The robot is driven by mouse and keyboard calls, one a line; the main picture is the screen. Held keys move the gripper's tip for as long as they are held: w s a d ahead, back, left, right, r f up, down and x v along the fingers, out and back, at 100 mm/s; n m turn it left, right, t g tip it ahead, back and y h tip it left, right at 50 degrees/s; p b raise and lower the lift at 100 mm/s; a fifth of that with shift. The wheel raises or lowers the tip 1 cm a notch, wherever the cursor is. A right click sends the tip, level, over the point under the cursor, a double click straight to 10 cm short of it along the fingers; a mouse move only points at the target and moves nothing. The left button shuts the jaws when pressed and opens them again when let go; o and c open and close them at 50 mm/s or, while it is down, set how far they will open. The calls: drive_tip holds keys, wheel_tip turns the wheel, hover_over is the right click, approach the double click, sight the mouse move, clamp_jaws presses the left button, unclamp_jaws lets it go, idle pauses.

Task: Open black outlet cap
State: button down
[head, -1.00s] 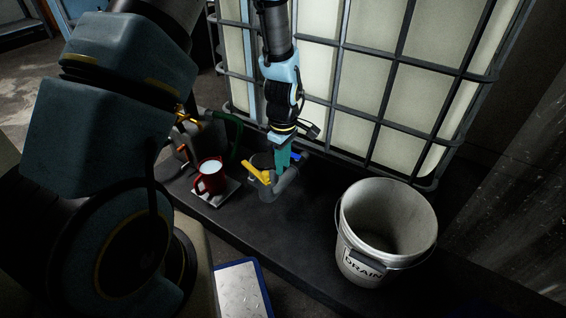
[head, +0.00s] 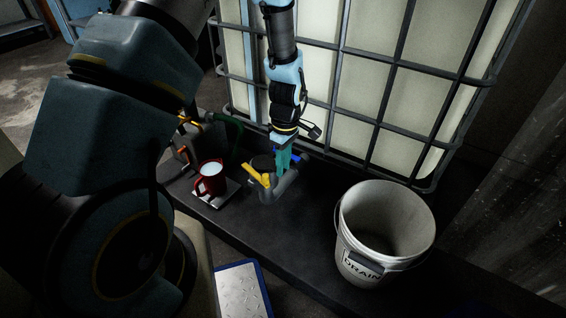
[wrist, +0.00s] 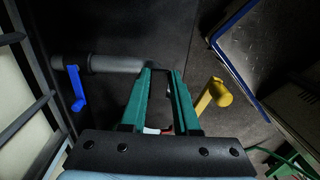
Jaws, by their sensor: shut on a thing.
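The outlet fitting (head: 285,185) is a grey pipe piece low in front of the caged tank, with a yellow handle (head: 258,177) and a blue handle (head: 298,157). A round black top (head: 262,162) shows beside the yellow handle, just left of my gripper (head: 284,170). My gripper points down with its teal fingers at the fitting. In the wrist view the grey pipe (wrist: 118,64) runs to the fingertips, and a dark piece (wrist: 160,80) sits between them. The fingers hide most of it; I cannot tell for certain that it is the black cap.
A white bucket marked DRAIN (head: 360,262) stands to the right. The tank's metal cage (head: 395,158) rises close behind. The dark surface between fitting and bucket is clear.

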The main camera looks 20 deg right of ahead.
drive_tip(key=y+p, duration=0.1)
drive_tip(key=r+g+p, duration=0.1)
drive_tip(key=p, duration=0.1)
drive_tip(key=shift+w+d+r+y, duration=0.2)
drive_tip(key=shift+d+y, duration=0.1)
drive_tip(key=shift+y, duration=0.1)
drive_tip(key=shift+w+d+r+g+y, duration=0.15)
drive_tip(key=shift+w+d+g+y, duration=0.25)
drive_tip(key=shift+g+y, duration=0.5)
drive_tip(key=shift+w+d+r+g+y, duration=0.1)
drive_tip(key=shift+w+d+g+y, duration=0.2)
drive_tip(key=shift+g+y, duration=0.6)
drive_tip(key=shift+w+d+r+g+y, duration=0.15)
drive_tip(key=shift+w+d+g+y, duration=0.25)
drive_tip(key=shift+g+y, duration=0.5)
drive_tip(key=shift+d+r, duration=0.1)
drive_tip(key=shift+s, duration=0.1)
drive_tip(key=c, duration=0.6)
unclamp_jaws()
drive_tip(key=shift+c, duration=0.2)
